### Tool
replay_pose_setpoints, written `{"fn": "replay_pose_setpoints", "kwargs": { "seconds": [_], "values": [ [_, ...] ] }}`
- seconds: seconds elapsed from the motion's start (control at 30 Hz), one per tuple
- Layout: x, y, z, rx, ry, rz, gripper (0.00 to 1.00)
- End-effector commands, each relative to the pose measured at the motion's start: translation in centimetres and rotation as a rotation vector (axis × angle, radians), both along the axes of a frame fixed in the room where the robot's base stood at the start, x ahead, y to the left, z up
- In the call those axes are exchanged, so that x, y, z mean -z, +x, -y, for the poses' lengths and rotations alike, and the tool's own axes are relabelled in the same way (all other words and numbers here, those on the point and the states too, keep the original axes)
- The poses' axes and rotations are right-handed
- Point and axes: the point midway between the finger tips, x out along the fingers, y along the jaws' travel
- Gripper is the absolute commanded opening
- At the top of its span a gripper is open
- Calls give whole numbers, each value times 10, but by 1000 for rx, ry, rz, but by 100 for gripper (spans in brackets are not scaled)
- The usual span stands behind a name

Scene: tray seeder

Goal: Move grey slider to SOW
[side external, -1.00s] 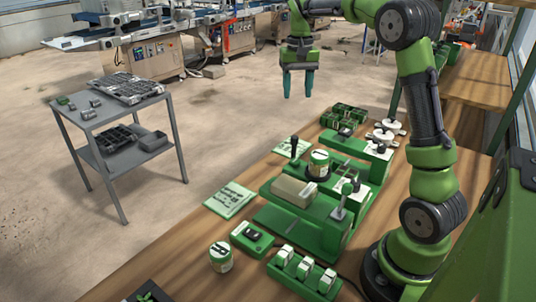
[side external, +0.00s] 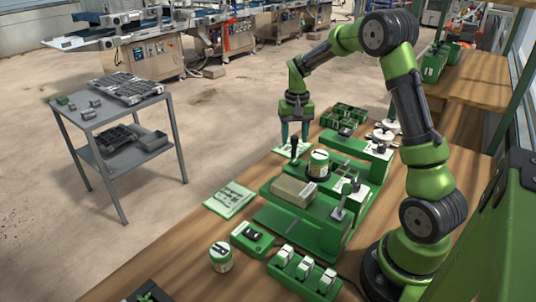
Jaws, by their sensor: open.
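The green seeder (side external: 330,229) stands on the wooden bench. I cannot tell for sure which part is the grey slider, and no SOW mark is readable. A beige-grey block (side external: 294,191) sits on the seeder's front left. A lever with a light grey knob (side external: 343,198) stands at its front right. A black-knobbed lever (side external: 294,150) stands at the back left, by a green-and-white labelled card (side external: 285,147). My gripper (side external: 295,131) points down with teal fingers apart and empty, behind and just above the black-knobbed lever. Whether it touches that lever is unclear.
A round labelled tin (side external: 319,163) stands on the seeder. Another tin (side external: 221,256), a black-topped green box (side external: 252,237) and a row of white switches (side external: 303,266) are in front. Green trays (side external: 343,117) lie behind. A grey cart (side external: 110,120) stands apart at left.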

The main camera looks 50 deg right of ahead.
Motion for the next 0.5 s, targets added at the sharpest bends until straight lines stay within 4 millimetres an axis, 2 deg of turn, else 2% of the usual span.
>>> {"fn": "replay_pose_setpoints", "kwargs": {
  "seconds": [0.13,0.4,0.47,0.5],
  "values": [
    [0,0,0,0,0,0,52],
    [0,0,0,0,0,0,10],
    [0,0,0,0,0,0,1],
    [0,0,0,0,0,0,0]
  ]
}}
